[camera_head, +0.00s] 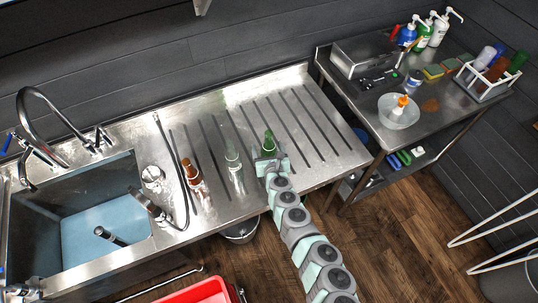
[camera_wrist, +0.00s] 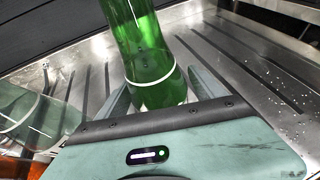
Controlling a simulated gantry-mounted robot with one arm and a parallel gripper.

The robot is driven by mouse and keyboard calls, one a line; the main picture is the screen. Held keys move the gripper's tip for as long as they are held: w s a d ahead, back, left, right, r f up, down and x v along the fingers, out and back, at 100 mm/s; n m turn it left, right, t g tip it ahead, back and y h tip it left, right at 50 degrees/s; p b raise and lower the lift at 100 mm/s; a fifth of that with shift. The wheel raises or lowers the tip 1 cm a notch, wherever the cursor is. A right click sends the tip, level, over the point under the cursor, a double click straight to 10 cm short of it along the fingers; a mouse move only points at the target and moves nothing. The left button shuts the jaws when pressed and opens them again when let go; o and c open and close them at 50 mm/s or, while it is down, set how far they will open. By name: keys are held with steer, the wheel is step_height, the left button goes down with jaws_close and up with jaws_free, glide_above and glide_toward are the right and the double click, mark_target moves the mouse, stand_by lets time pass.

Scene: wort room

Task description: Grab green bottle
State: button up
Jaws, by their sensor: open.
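A green bottle (camera_head: 269,142) stands on the ribbed steel draining board (camera_head: 320,150). My gripper (camera_head: 266,163) is right in front of it in the head view and hides its lower part. In the wrist view the green bottle (camera_wrist: 146,55) stands upright between the two open fingers (camera_wrist: 162,88), one to each side of its base. I cannot tell whether either finger touches it. A clear bottle (camera_head: 234,165) and a brown bottle (camera_head: 192,172) stand to the left of it. The clear bottle (camera_wrist: 38,112) also shows at the left of the wrist view.
A sink (camera_head: 85,215) with a tap and a spray hose lies at the left. A side table (camera_head: 440,115) at the right carries a bowl (camera_head: 398,112), pump bottles and a rack (camera_head: 485,85). The draining board right of the green bottle is clear.

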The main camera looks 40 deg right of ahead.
steer(key=shift+f, duration=0.1)
steer(key=c, duration=1.7)
